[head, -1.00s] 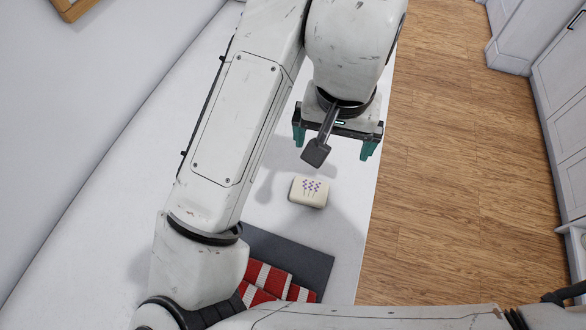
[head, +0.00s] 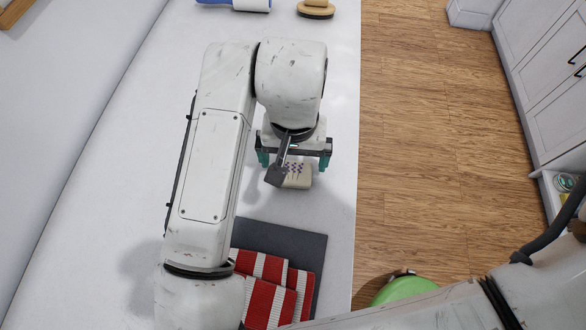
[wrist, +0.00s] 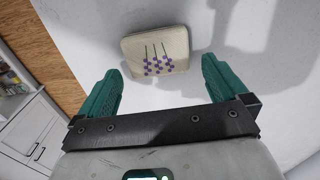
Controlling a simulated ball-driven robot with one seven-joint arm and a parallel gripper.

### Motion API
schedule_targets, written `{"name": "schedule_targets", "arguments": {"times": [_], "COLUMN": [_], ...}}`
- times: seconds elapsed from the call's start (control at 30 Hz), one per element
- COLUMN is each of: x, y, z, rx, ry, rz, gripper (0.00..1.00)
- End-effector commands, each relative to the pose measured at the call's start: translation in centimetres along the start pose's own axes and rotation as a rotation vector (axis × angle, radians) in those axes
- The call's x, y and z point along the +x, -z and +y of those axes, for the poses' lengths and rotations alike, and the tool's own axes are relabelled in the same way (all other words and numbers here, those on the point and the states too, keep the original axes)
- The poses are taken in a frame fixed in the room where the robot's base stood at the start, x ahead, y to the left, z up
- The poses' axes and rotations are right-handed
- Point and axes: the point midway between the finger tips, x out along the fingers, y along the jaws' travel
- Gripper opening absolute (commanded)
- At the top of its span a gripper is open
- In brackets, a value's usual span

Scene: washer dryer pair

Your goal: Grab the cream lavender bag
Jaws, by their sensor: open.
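The cream lavender bag (head: 297,176) is a small cream pouch with purple flower sprigs, lying on the white counter (head: 335,75). In the head view my gripper (head: 294,163) hangs over it and hides part of it. In the wrist view the whole bag (wrist: 156,50) shows, just beyond the fingertips and between their lines. My gripper (wrist: 161,77) has its two teal fingers spread wide, with nothing between them. The fingers look apart from the bag.
A dark grey mat (head: 312,252) with red and white striped cloths (head: 268,293) lies nearer on the counter. A blue and white item (head: 250,4) and a wooden brush-like item (head: 315,9) lie at the far end. The counter's right edge drops to the wood floor (head: 430,170).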

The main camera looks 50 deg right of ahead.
Motion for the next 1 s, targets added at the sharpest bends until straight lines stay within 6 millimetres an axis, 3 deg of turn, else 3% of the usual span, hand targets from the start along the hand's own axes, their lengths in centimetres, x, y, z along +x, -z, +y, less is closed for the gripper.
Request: {"name": "schedule_targets", "arguments": {"times": [0.13, 0.37, 0.9, 1.0], "x": [1.28, 1.46, 1.42, 1.42], "y": [0.0, 0.01, 0.01, 0.01], "z": [0.02, 0.01, 0.0, 0.0], "rx": [-0.001, 0.001, 0.0, 0.0], "ry": [0.0, 0.001, 0.001, 0.001], "rz": [0.0, 0.0, 0.0, 0.0], "gripper": [1.0, 1.0, 0.5, 0.45]}}
